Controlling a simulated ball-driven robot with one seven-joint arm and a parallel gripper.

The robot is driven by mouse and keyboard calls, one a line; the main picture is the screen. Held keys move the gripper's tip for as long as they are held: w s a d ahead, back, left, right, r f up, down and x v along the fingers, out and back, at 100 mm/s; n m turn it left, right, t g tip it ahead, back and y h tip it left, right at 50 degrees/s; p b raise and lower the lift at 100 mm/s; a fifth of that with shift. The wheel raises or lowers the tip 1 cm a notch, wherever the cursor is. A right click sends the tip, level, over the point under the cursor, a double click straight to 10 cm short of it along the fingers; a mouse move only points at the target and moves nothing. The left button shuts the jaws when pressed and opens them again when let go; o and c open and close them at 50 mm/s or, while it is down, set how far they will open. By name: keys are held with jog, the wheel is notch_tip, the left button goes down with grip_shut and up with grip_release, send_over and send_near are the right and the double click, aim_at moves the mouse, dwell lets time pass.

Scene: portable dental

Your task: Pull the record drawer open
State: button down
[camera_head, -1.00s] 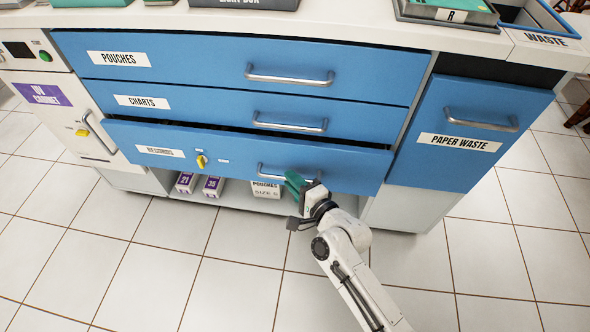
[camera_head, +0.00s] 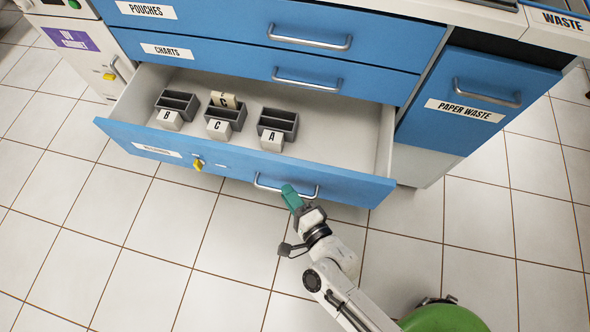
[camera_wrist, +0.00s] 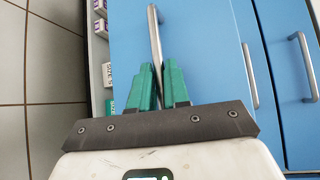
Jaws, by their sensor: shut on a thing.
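The record drawer (camera_head: 235,168) is the lowest blue drawer of the cabinet and stands far out, its pale inside showing. Its front carries a small label (camera_head: 157,149), a yellow key in a lock (camera_head: 198,164) and a metal bar handle (camera_head: 265,184). My gripper (camera_head: 290,194), with green fingers, is shut on the handle near its middle. In the wrist view the handle (camera_wrist: 153,35) runs between the two green fingers (camera_wrist: 160,88) against the blue drawer front.
Inside the drawer are dark dividers with cards marked B (camera_head: 170,120), C (camera_head: 218,129) and A (camera_head: 271,140). The charts drawer (camera_head: 240,72) above is shut. The paper waste front (camera_head: 480,100) is at the right. The tiled floor (camera_head: 130,240) before the drawer is clear.

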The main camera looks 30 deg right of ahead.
jog(key=s+a, duration=0.6)
jog(key=shift+s+a+p, duration=0.25)
jog(key=shift+s+p, duration=0.05)
jog(key=c, duration=1.2)
grip_release()
jog(key=shift+o, duration=0.2)
jog(key=s+r, duration=0.1)
jog(key=s, duration=0.9)
jog(key=shift+s+r+p, duration=0.25)
jog(key=shift+s+p, duration=0.05)
jog(key=shift+p, duration=0.1)
